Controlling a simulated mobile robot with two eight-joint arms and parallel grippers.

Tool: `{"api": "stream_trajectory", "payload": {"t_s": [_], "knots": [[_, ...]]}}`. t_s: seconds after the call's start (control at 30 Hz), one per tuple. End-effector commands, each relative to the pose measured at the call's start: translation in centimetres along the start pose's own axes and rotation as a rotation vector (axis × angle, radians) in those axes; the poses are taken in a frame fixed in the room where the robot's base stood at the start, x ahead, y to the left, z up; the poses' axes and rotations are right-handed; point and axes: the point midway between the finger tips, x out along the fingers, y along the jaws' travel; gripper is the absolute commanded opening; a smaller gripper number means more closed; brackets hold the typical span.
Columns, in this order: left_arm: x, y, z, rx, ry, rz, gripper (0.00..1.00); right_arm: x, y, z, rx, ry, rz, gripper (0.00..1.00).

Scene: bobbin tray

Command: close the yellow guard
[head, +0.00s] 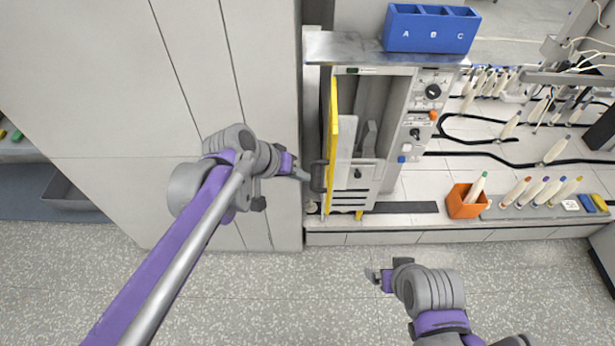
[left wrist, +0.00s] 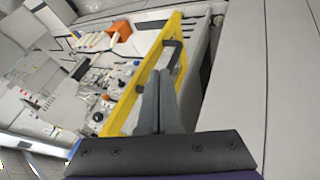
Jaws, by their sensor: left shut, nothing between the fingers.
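The yellow guard (head: 333,135) stands swung out at the left side of the machine's opening, seen nearly edge-on, leaving the grey interior exposed. In the left wrist view, its yellow frame (left wrist: 128,104) runs diagonally, with a dark curved handle (left wrist: 178,50) near its upper part. The handle (head: 319,176) also shows on the guard's left side in the head view. My left gripper (head: 303,175) is shut and empty, close beside the handle; its fingertips (left wrist: 157,76) point along the guard. I cannot tell whether they touch it. My right gripper (head: 372,275) is over the floor, away from the guard.
A blue bin marked A, B, C (head: 432,30) stands on the machine's top ledge. Right of the opening are a knob panel (head: 432,91), an orange cup (head: 463,203) and several bobbins. A tall pale cabinet (head: 110,100) stands left. The speckled floor in front is clear.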

Motion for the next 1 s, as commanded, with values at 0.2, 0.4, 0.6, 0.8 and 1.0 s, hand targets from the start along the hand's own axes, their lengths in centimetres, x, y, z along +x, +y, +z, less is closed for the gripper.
{"api": "stream_trajectory", "payload": {"t_s": [0.2, 0.4, 0.6, 0.8, 1.0], "knots": [[4.0, -0.1, 0.2, 0.001, -0.001, 0.0, 0.0, 0.4, 0.0, 0.4, 0.0, -0.003, 0.0, 0.94], [7.3, -0.1, 0.2, 0.001, -0.001, -0.002, 0.0, 0.6, 0.0, 0.5, 0.0, -0.004, 0.0, 0.94], [9.0, -0.1, 0.2, 0.0, -0.001, -0.002, 0.0, 0.7, 0.0, 0.6, 0.0, -0.004, 0.0, 0.94], [9.2, -0.1, 0.2, 0.0, 0.0, -0.002, 0.0, 0.7, 0.0, 0.6, 0.0, -0.004, 0.0, 0.94], [9.2, -0.1, 0.2, 0.0, 0.0, -0.002, 0.0, 0.7, 0.0, 0.6, 0.0, -0.004, 0.0, 0.94]]}}
